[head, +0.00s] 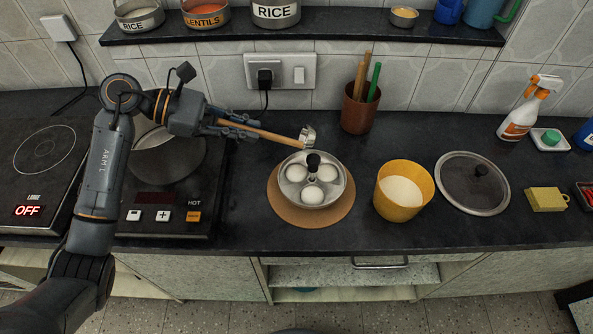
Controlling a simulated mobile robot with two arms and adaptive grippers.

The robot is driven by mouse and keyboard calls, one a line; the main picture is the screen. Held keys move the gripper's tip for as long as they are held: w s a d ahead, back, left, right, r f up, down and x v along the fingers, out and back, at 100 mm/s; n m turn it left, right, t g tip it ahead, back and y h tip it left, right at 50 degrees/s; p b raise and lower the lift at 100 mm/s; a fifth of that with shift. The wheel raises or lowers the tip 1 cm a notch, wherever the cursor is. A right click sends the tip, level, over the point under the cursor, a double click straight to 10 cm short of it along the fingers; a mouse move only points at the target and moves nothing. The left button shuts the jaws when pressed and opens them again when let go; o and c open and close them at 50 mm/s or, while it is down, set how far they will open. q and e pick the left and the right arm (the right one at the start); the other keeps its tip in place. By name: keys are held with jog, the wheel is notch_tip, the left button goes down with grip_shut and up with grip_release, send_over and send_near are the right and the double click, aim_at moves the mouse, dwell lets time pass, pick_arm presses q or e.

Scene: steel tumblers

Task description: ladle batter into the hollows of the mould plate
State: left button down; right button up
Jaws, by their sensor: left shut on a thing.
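My left gripper (243,127) is shut on the wooden handle of a ladle (274,134). The ladle points right, and its small steel cup is above and behind the mould plate, apart from it. Whether the cup holds batter cannot be told. The round steel mould plate (341,190) sits on a brown round mat (277,205) on the counter. My right gripper is out of view.
A glass lid (455,190), yellow sponge (545,199) and spray bottle (520,115) are to the right. A brown utensil pot (357,115) stands behind. A hob with a pan (180,160) is left, partly behind my arm. A shelf (350,24) with tins runs above.

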pick_arm(q)
jog(key=shift+a+f+h+b, duration=0.25)
jog(key=shift+a+h+b, duration=0.35)
jog(key=shift+b, duration=1.05)
jog(key=shift+a+r+h+b, duration=0.15)
jog(key=shift+r+h+b, duration=0.55)
jog(key=shift+r, duration=0.35)
